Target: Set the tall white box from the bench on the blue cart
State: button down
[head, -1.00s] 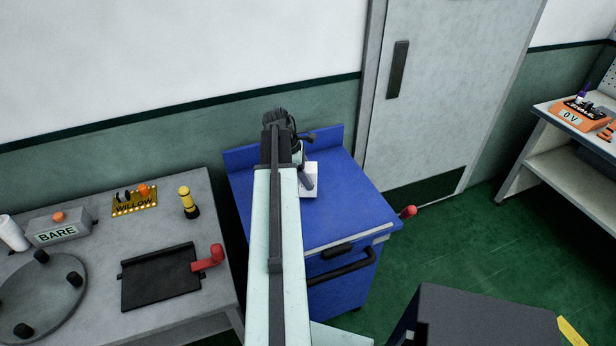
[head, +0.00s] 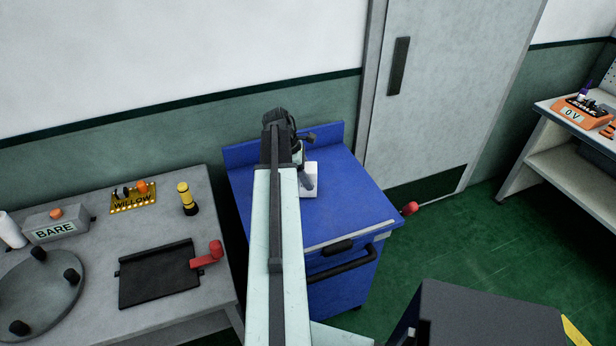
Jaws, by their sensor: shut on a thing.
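The white box (head: 311,180) is at the blue cart's top, partly hidden behind my arm and gripper. My gripper (head: 306,180) is over the cart and shut on the box. The arm hides the box's left side, and I cannot tell whether its base touches the cart top. The blue cart (head: 352,208) stands against the wall, with a raised back rim and a dark front handle. Its top is otherwise clear where it shows.
A door (head: 450,90) stands behind right. Green floor (head: 440,235) is open at right.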

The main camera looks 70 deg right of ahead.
jog(key=shift+f, duration=0.15)
jog(key=shift+c, duration=2)
grip_release()
jog(key=p+v, duration=0.7)
jog(key=v, duration=0.1)
jog(key=shift+s+d, duration=0.1)
jog(key=shift+f, duration=0.1)
